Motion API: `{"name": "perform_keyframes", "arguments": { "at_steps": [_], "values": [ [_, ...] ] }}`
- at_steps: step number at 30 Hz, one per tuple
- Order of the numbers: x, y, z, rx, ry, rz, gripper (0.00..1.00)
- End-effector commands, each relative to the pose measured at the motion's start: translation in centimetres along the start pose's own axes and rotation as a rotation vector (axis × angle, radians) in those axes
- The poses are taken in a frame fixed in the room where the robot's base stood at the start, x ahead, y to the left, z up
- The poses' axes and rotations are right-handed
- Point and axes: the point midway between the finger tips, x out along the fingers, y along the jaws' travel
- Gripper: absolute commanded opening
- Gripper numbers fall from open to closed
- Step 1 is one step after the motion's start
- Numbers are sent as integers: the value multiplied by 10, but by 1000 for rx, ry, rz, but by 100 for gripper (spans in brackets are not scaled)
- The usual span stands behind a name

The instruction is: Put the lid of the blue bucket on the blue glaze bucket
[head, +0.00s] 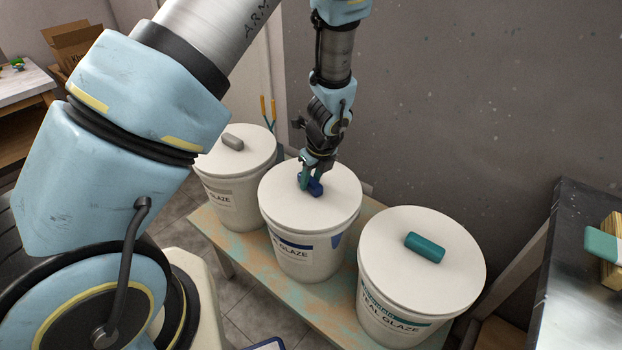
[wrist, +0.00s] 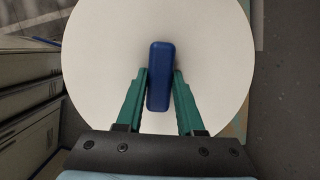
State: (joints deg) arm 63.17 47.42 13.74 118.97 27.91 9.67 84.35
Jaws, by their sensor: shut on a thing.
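The blue glaze bucket (head: 297,256) is white with a blue label band and stands in the middle of the low bench. Its white lid (head: 331,207) with a blue handle (head: 315,188) lies on top of it and looks level; I cannot tell whether it is fully seated. My gripper (head: 311,180) comes down from above, with its green fingers shut on the blue handle. In the wrist view the fingers (wrist: 162,82) stand on either side of the blue handle (wrist: 160,62), over the round white lid (wrist: 100,50). The bucket's rim is hidden under the lid.
A lidded bucket with a grey handle (head: 233,142) stands to the left. The teal glaze bucket (head: 391,322), with a teal lid handle (head: 425,247), stands close on the right. The worn wooden bench (head: 204,222) carries the buckets. A wall rises behind, and a dark table (head: 572,285) is at the right.

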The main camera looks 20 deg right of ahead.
Motion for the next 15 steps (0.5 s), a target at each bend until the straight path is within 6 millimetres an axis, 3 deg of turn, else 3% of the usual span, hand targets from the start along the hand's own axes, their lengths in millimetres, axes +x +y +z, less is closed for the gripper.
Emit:
{"name": "perform_keyframes", "arguments": {
  "at_steps": [14,15],
  "values": [
    [2,0,0,0,0,0,0],
    [2,0,0,0,0,0,39]
  ]
}}
